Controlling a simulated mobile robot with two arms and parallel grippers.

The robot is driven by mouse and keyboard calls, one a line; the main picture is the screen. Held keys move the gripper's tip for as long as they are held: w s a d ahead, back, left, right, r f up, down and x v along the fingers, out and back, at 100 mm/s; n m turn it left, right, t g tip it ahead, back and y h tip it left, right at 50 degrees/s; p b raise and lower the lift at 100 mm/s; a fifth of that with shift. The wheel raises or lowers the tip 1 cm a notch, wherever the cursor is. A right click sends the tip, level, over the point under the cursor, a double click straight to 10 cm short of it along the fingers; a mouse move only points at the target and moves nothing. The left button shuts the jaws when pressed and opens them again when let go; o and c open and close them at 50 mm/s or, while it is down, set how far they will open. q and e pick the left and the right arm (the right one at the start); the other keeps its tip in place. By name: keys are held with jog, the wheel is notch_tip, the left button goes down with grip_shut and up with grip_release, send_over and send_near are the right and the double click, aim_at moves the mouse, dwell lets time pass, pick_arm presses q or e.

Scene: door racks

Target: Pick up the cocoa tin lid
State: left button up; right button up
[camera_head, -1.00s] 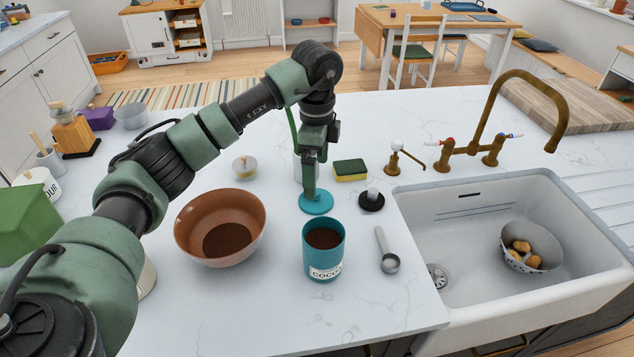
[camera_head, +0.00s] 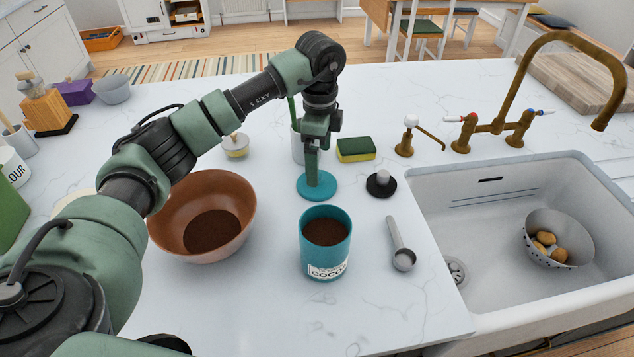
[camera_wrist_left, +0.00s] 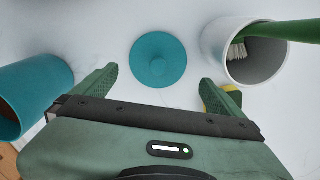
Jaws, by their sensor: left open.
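The cocoa tin lid (camera_head: 317,187) is a flat teal disc lying on the white counter, behind the open teal cocoa tin (camera_head: 326,243), which is full of brown powder. My left gripper (camera_head: 312,180) points down over the lid in the head view and partly covers it. In the left wrist view the lid (camera_wrist_left: 158,59) lies just beyond and between the two spread fingers (camera_wrist_left: 160,85), with nothing between them. The cocoa tin (camera_wrist_left: 32,95) is at the left edge there. My right gripper is not in view.
A white pot with a green brush (camera_wrist_left: 245,60) stands close to the lid. A brown bowl (camera_head: 232,190), a sponge (camera_head: 356,149), a black stopper (camera_head: 381,185) and a metal scoop (camera_head: 401,248) surround the tin. The sink (camera_head: 480,260) is at the right.

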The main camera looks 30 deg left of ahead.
pick_arm(q)
jog(key=shift+s+f, duration=0.2)
jog(key=shift+f, duration=0.2)
jog(key=f+p, duration=0.1)
jog(key=f, duration=0.1)
jog(key=f+p, duration=0.1)
jog(key=shift+s+a+f, duration=0.1)
jog(key=shift+a+f, duration=0.1)
jog(key=shift+f, duration=0.65)
jog(key=c, duration=1.1)
jog(key=shift+r, duration=0.15)
